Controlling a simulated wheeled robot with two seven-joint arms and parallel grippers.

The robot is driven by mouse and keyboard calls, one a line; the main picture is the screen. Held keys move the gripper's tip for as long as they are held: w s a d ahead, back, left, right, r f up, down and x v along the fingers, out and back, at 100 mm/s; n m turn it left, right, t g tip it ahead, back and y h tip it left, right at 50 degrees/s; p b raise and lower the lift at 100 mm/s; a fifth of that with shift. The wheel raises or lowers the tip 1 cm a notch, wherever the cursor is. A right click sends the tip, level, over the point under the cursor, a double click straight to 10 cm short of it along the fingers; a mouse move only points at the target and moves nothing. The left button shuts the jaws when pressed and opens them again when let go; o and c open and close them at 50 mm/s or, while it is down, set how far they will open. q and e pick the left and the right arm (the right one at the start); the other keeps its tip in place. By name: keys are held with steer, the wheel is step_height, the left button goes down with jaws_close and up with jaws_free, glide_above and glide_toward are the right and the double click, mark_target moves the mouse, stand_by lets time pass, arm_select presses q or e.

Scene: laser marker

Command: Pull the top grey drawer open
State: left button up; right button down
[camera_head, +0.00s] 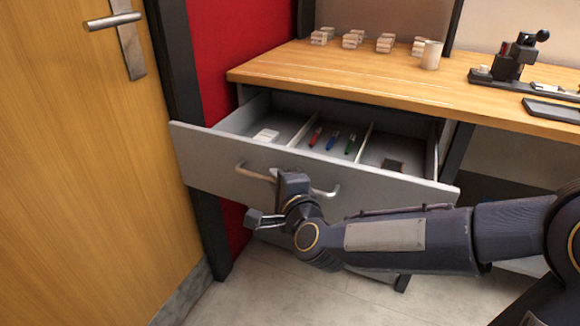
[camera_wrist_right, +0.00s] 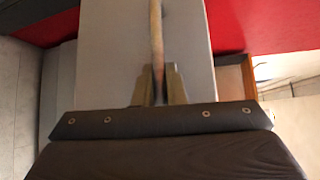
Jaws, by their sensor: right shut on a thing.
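The top grey drawer (camera_head: 210,157) under the wooden desk is pulled out, and its inside shows in the head view. Its bar handle (camera_head: 325,192) is on the front panel. My right gripper (camera_head: 285,178) is at the middle of this handle and hides part of it. In the right wrist view, the two fingers of my right gripper (camera_wrist_right: 160,85) are shut on the handle (camera_wrist_right: 156,45), with the grey drawer front (camera_wrist_right: 110,60) behind. My left gripper is in neither view.
The drawer holds a white item (camera_head: 266,135), several pens (camera_head: 333,140) and a dark item (camera_head: 392,165) in divided compartments. A wooden door (camera_head: 80,170) stands close at left.

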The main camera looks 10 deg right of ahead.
steer(key=shift+s+a, duration=0.55)
steer(key=shift+s, duration=0.3)
steer(key=shift+s+a, duration=0.55)
steer(key=shift+s, duration=0.3)
steer(key=c, duration=1.5)
jaws_free()
steer(key=p+v, duration=0.2)
steer(key=v, duration=0.5)
steer(key=shift+s, duration=0.4)
steer(key=shift+d, duration=0.15)
